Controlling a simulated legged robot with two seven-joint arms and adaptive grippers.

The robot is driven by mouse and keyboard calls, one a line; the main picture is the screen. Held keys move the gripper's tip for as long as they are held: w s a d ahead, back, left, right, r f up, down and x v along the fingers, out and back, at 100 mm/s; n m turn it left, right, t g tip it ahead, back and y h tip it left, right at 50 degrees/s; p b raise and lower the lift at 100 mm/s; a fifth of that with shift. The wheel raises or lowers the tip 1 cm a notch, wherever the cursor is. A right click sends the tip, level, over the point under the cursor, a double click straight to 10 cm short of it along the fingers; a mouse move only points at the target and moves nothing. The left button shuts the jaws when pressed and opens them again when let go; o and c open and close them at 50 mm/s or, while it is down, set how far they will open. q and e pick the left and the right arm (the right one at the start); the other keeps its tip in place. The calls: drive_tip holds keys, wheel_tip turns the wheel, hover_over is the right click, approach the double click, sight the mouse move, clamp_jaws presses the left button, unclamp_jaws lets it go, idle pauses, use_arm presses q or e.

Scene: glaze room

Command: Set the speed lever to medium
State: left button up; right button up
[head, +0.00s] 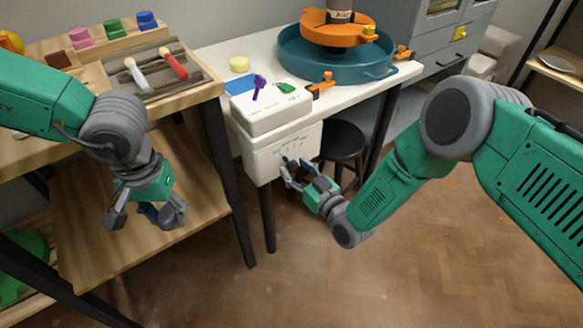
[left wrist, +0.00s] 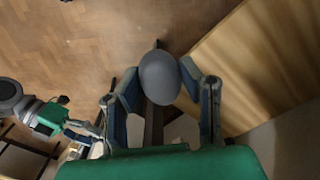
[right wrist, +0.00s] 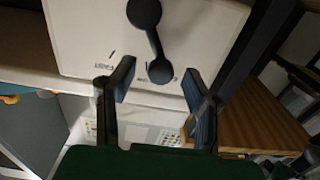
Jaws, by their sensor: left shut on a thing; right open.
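The white speed box (head: 270,150) hangs at the front left corner of the wheel table, with small markings on its front. In the right wrist view its white face (right wrist: 85,30) shows the word FAST near the left finger. The black speed lever (right wrist: 151,40) has a round end at the top and another between my fingertips. I cannot tell its setting. My right gripper (head: 298,172) is open at the box front, its fingers (right wrist: 160,75) on either side of the lever's lower end. My left gripper (left wrist: 160,80) is shut on a grey rounded object (left wrist: 159,78).
A blue basin with an orange wheel (head: 335,28) stands on the white table (head: 225,58). A wooden bench (head: 205,88) with tools and coloured jars is at the left, near my left arm. A black stool (head: 343,138) stands right of the box. Open floor lies in front.

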use_arm(q)
drive_tip(key=shift+f, duration=0.25)
use_arm(e)
drive_tip(key=shift+x, duration=0.9)
clamp_jaws()
